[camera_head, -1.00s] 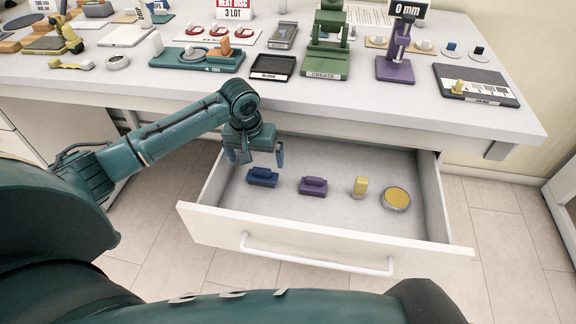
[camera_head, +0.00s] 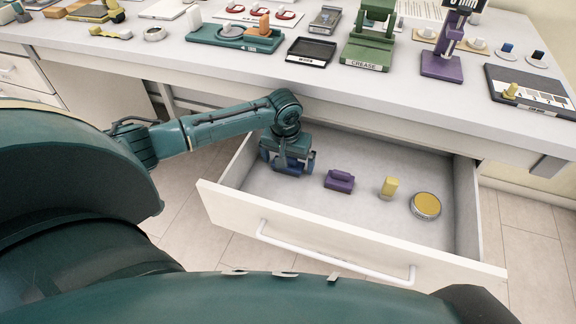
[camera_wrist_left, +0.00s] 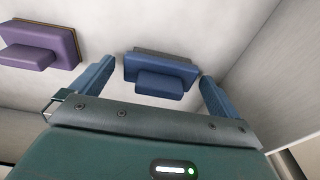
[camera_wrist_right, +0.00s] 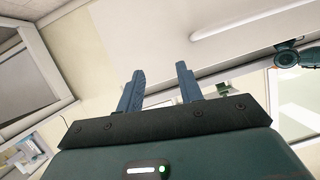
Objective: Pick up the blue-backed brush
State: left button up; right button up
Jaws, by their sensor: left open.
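The blue-backed brush (camera_wrist_left: 160,75) lies on the drawer floor, between the two blue fingers of my left gripper in the left wrist view. My left gripper (camera_head: 288,167) is open, reaching down into the drawer over the brush and mostly hiding it in the head view. My right gripper (camera_wrist_left: 157,70) does not show there; in the right wrist view my right gripper (camera_wrist_right: 160,80) is open and empty, away from the drawer.
The desk (camera_head: 220,60) with shoe-testing items overhangs the drawer's back. A drawer wall (camera_wrist_left: 265,70) stands near the brush.

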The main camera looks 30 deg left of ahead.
aim_at(291, 159)
pick_arm(q)
jog(key=shift+c, duration=0.2)
jog(key=c, duration=1)
jog(key=shift+r, duration=0.1)
jog(key=shift+r, duration=0.55)
jog(key=shift+s+d+r+p, duration=0.1)
jog(key=shift+d+r+p, duration=0.2)
jog(key=shift+r, duration=0.3)
jog(key=shift+s+d+r+p, duration=0.1)
jog(key=shift+d+r+p, duration=0.15)
jog(key=shift+r, duration=0.35)
jog(key=s+d, duration=0.1)
jog(key=d, duration=0.4)
jog(key=s+d, duration=0.2)
jog(key=d, duration=0.3)
jog(key=s+d+p, duration=0.1)
jog(key=d, duration=0.5)
jog(key=shift+s+d, duration=0.1)
jog(key=shift+s, duration=0.1)
